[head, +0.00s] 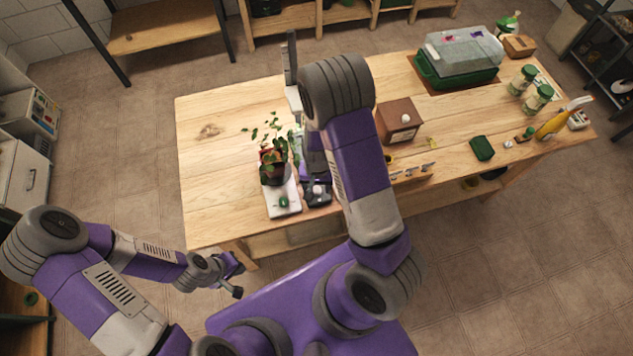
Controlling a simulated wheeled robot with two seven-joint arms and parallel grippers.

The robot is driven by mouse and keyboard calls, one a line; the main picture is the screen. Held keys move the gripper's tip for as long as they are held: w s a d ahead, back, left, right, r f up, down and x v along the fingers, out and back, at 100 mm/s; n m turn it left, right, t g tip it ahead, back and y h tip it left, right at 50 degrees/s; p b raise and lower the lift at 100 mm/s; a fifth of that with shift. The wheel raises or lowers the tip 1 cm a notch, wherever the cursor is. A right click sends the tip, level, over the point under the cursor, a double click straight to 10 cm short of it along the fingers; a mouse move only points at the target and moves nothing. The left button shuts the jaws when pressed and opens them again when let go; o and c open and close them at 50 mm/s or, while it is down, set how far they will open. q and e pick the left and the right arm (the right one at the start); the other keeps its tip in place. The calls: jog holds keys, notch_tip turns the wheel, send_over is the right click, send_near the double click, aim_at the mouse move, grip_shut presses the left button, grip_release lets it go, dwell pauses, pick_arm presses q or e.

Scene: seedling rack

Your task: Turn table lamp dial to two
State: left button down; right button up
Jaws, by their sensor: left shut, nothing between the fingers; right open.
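A dark base with a pale knob (318,190) stands at the table's front edge and looks like the lamp's dial unit; its setting is too small to read. A tall dark upright part (291,62) rises behind; I cannot tell if it belongs to the lamp, since my arm covers the space between. My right arm reaches over the table, and my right gripper (306,172) is down by the dark base, open and mostly hidden; contact cannot be told. My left gripper (236,280) is shut and empty, in front of the table's near left edge.
A potted plant (273,168) and a white slab with a green knob (284,203) stand just left of the dark base. A brown box (399,121) stands to the right. A green propagator (456,76) is at the back right. The table's left part is clear.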

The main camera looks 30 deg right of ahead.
aim_at(317, 189)
jog(key=shift+w+d+r+m, duration=0.15)
jog(key=shift+w+d+r, duration=0.15)
jog(key=shift+r, duration=0.25)
jog(key=shift+w+d+r+m, duration=0.15)
jog(key=shift+w+r, duration=0.15)
jog(key=shift+r, duration=0.2)
notch_tip(317, 189, down, 7)
jog(key=shift+w+f+b, duration=0.15)
jog(key=shift+b, duration=0.35)
jog(key=c, duration=1)
jog(key=shift+c, duration=0.2)
